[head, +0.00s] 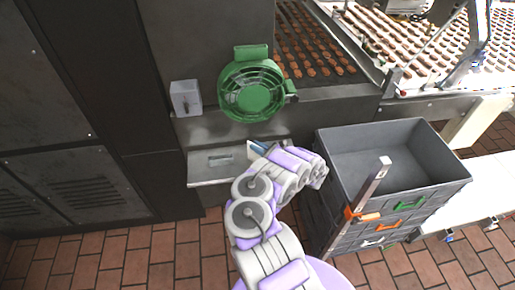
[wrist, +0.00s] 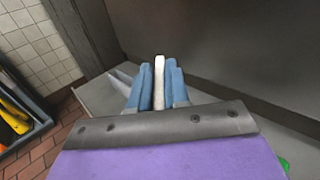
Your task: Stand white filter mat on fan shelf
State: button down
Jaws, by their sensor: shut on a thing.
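My gripper (wrist: 158,88) has blue fingers, shut on the thin white filter mat (wrist: 159,68), whose narrow edge stands up between them in the wrist view. In the head view my gripper (head: 259,149) is over the right part of a grey metal shelf (head: 203,175), below the green fan (head: 252,88). In the wrist view a pale shelf surface (wrist: 97,97) shows beyond and below the fingers. Whether the mat touches the shelf cannot be told.
A grey switch box (head: 185,98) is left of the fan. A conveyor with brown pieces (head: 310,50) runs behind. The shelf's left part holds a small flat grey piece (head: 220,158).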

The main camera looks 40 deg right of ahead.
jog(key=c, duration=1.1)
grip_release()
jog(key=shift+a+r, duration=0.1)
jog(key=shift+a, duration=0.35)
jog(key=shift+d, duration=0.1)
jog(key=shift+d, duration=0.1)
jog(key=shift+s+d, duration=0.2)
jog(key=p+v, duration=0.4)
jog(key=v, duration=0.7)
jog(key=shift+s+p, duration=0.3)
jog(key=shift+p, duration=0.1)
